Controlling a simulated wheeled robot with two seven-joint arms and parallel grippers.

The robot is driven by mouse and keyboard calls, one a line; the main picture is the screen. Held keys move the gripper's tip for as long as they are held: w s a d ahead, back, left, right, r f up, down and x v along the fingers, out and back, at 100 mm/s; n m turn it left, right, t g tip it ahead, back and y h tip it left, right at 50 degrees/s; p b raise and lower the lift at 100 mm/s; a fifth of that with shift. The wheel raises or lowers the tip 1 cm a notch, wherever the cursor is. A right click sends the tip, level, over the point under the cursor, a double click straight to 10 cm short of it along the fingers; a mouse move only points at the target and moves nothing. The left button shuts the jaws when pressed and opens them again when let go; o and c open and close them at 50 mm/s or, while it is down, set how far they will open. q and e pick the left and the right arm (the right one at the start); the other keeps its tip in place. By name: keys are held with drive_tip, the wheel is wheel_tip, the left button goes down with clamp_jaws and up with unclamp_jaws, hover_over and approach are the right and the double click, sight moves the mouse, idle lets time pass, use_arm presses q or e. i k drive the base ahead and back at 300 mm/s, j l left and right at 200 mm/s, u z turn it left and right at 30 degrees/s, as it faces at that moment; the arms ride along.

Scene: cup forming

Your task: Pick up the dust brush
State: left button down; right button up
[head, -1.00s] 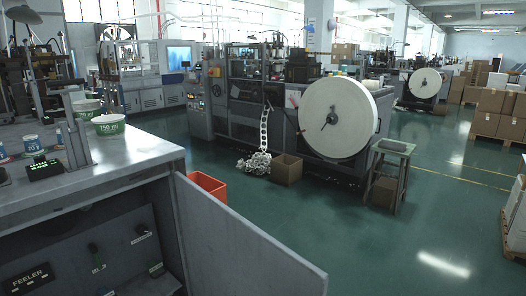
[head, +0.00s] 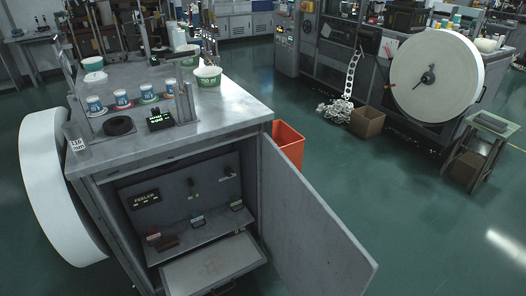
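I cannot pick out the dust brush for sure. The open cabinet (head: 165,205) under the grey counter holds small tools. A small reddish-brown item (head: 166,242) lies at the left of its inner shelf (head: 205,234); it is too small to tell whether it is a brush. A thin tool with a green part (head: 193,188) and a dark tool (head: 229,172) hang on the back panel, beside a black plate marked FEELER (head: 146,198). Neither of my grippers is in view.
The cabinet door (head: 312,215) stands wide open to the right. A drawer (head: 212,266) sticks out below the shelf. Several paper cups (head: 122,98) and a green-white tub (head: 207,77) stand on the counter (head: 235,100). An orange bin (head: 288,143) is behind the door.

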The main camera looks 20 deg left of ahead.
sight(169, 243)
drive_tip(key=u, duration=1)
